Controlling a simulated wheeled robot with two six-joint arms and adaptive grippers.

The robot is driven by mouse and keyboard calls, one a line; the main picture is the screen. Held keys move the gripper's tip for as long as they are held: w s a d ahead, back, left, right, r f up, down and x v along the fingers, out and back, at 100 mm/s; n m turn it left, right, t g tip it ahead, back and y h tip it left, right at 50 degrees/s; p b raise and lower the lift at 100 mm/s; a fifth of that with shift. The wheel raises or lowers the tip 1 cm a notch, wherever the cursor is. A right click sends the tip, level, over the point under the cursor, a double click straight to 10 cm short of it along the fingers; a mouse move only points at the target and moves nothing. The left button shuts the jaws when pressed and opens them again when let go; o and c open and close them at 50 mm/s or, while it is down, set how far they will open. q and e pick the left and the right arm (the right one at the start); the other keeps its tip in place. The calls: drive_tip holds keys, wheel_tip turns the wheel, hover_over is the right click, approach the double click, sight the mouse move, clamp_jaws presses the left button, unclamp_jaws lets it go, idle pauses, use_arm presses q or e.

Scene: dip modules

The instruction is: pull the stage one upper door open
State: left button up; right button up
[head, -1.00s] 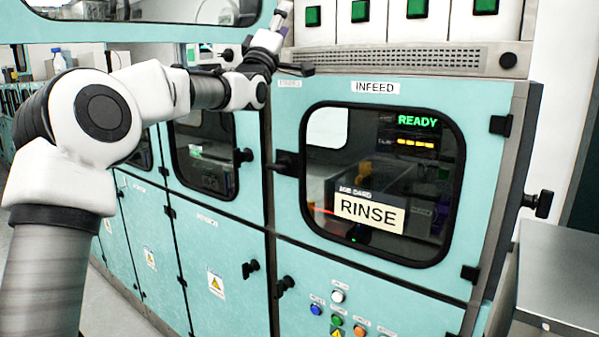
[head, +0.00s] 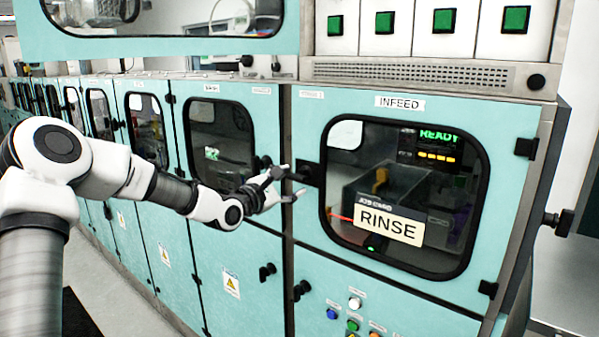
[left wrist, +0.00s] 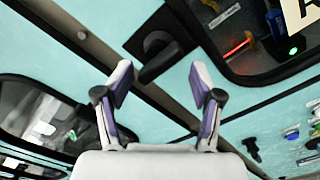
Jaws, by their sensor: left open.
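The teal upper door (head: 312,128) marked INFEED is shut, with a dark window and a RINSE card behind or on it. A small label near its upper left corner is too blurred to read surely. Its black handle (head: 307,174) sits at the left edge. My left gripper (head: 294,181) is open, its fingers pointing at the handle. In the left wrist view the handle (left wrist: 158,55) lies ahead, between and beyond the two spread fingertips (left wrist: 160,80). Contact cannot be told, and nothing is held. My right gripper is out of view.
Left of it is another windowed door (head: 217,140) with its own black handle. Lower doors carry black knobs (head: 267,272). Coloured buttons (head: 353,325) sit below the INFEED door. A metal bench (head: 565,290) stands at right. A grey floor aisle runs at lower left.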

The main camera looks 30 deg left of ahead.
use_arm(q)
drive_tip(key=w, duration=0.2)
drive_tip(key=w+p, duration=0.1)
drive_tip(key=w, duration=0.1)
drive_tip(key=shift+d+r, duration=0.15)
drive_tip(key=shift+d, duration=0.1)
drive_tip(key=shift+w+a, duration=0.1)
drive_tip(key=shift+w, duration=0.1)
drive_tip(key=shift+s, duration=0.15)
clamp_jaws()
